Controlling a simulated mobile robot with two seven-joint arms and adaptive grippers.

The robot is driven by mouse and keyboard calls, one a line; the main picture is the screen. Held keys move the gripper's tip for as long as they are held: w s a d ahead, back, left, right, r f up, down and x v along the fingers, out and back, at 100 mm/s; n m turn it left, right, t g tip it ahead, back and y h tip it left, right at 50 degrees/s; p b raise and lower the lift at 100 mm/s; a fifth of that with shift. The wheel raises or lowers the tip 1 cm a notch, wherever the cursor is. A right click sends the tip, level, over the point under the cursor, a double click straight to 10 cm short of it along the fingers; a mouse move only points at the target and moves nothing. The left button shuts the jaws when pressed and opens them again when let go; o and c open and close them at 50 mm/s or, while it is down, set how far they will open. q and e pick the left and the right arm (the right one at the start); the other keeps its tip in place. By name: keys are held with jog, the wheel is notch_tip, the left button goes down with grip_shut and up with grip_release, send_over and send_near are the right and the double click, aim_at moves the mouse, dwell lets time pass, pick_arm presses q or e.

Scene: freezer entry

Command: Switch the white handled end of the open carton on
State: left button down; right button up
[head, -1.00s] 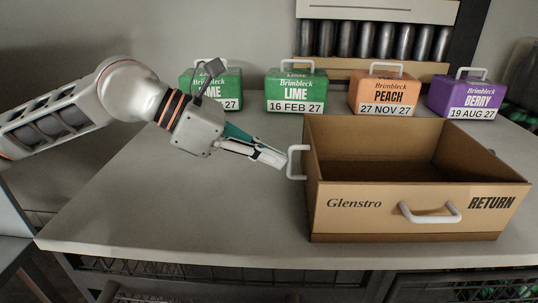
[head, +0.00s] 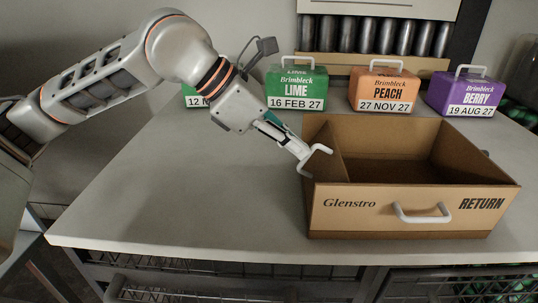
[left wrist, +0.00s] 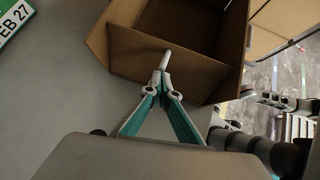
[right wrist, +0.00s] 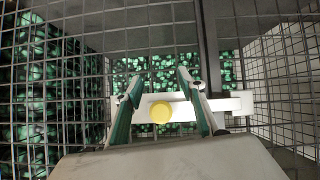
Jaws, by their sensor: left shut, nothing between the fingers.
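The open brown carton (head: 415,222), marked Glenstro and RETURN, sits on the grey counter. A white handle (head: 325,149) is at its left end, and another white handle (head: 421,213) is on its front. My left gripper (head: 305,158) is at the left-end handle, its fingers shut with nothing between them. In the left wrist view the fingertips (left wrist: 163,77) meet at the near end of the white handle (left wrist: 165,60), against the carton wall (left wrist: 180,66). Whether they touch it is unclear. My right gripper (right wrist: 158,88) is open and empty, shown only in the right wrist view.
Behind the carton stand handled boxes: green lime (head: 297,88), orange peach (head: 384,90) and purple berry (head: 465,93). Another green box (head: 196,96) is mostly behind my left arm. The counter (head: 190,200) left of the carton is clear. Wire mesh (right wrist: 60,75) surrounds my right gripper.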

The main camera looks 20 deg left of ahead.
aim_at(321, 147)
pick_arm(q)
jog(key=d, duration=0.1)
jog(key=d+y, duration=0.1)
jog(key=d, duration=0.1)
jog(key=shift+w+r+g+y, duration=0.2)
jog(key=shift+w+g+y, duration=0.1)
jog(key=shift+w, duration=0.1)
jog(key=shift+d+r, duration=0.15)
jog(key=shift+w+d+y, duration=0.2)
jog(key=shift+d+y, duration=0.1)
jog(key=shift+y, duration=0.4)
jog(key=shift+w+d+f, duration=0.1)
jog(key=shift+d+f, duration=0.15)
jog(key=shift+d, duration=0.2)
jog(key=shift+a, duration=0.4)
jog(key=shift+d+r+p, duration=0.2)
jog(key=shift+r+p, duration=0.15)
jog(key=shift+p, duration=0.05)
jog(key=shift+a+r, duration=0.1)
jog(key=shift+r, duration=0.4)
